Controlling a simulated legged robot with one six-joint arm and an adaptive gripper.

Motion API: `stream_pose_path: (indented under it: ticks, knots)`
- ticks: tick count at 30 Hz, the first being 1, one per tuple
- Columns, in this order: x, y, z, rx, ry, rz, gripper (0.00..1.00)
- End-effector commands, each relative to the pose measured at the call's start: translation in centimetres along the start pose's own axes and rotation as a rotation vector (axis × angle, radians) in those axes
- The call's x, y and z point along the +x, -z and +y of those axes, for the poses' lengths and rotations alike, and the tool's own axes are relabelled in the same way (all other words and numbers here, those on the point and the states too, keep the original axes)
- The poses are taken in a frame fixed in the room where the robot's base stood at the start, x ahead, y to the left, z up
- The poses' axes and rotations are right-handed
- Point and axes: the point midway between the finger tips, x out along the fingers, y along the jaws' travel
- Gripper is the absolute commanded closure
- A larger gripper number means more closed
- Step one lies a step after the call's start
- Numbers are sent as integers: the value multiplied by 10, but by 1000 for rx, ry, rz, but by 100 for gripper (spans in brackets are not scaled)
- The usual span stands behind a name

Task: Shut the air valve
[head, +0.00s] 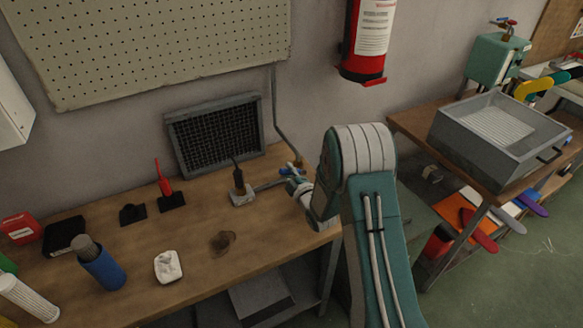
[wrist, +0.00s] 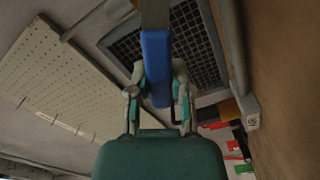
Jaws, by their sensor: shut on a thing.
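The air valve (head: 299,163) is at the back right of the workbench, at the lower end of a grey pipe that runs down the wall. Its blue handle (wrist: 156,62) shows large in the wrist view, between my two fingers. My gripper (head: 290,180) is shut on this blue handle; it also shows in the wrist view (wrist: 158,90). In the head view the handle is small and partly hidden by my gripper, so its exact angle is hard to tell.
A dark grille (head: 215,133) leans on the wall behind the workbench (head: 200,205). A second table with a grey bin (head: 470,140) stands right.

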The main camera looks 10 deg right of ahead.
Motion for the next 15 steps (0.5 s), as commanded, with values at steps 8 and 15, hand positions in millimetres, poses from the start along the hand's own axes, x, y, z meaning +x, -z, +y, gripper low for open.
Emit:
stream_pose_path:
  ticks: [8,15]
  knots:
    - [0,0,-18,-235,6,4,100]
    - [0,-3,-27,-380,6,4,100]
